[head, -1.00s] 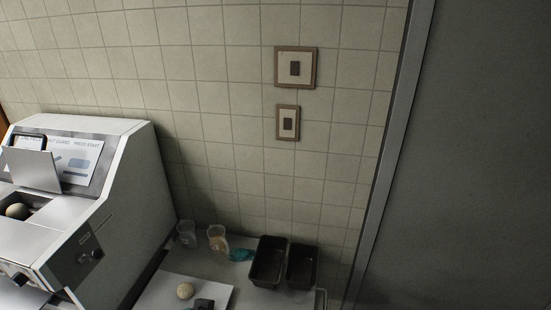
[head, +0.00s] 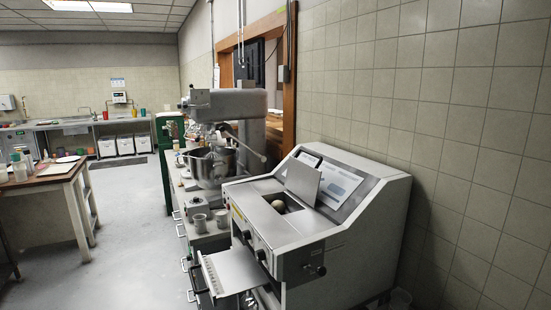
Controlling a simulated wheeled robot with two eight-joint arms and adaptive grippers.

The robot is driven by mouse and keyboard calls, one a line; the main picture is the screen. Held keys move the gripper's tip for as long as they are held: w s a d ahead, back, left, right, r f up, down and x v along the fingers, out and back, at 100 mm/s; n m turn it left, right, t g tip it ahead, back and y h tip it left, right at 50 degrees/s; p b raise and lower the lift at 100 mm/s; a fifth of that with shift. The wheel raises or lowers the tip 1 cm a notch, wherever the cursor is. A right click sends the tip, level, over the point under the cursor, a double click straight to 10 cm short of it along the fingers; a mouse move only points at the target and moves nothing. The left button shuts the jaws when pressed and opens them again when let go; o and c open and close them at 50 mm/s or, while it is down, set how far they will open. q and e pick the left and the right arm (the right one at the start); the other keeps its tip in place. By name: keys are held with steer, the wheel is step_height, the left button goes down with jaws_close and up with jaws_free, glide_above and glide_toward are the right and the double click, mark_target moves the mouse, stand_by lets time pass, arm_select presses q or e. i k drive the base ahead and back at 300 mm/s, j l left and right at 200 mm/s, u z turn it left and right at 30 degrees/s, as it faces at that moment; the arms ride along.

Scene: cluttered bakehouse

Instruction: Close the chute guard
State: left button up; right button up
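The chute guard (head: 302,183) is a flat grey plate on top of the white and grey machine (head: 345,237) at the centre right. It stands raised, tilted up at the back of the chute opening (head: 267,188). A sloped panel with a printed label (head: 341,184) lies behind the guard. A flat tray (head: 231,270) sticks out low at the machine's front left. Neither of my grippers shows in the head view.
A wooden table (head: 50,190) with items stands at the left. The grey floor (head: 130,245) between is clear. The tiled wall (head: 460,120) bounds the right.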

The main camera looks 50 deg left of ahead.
mark_target(302, 179)
steer(key=u, duration=1.45)
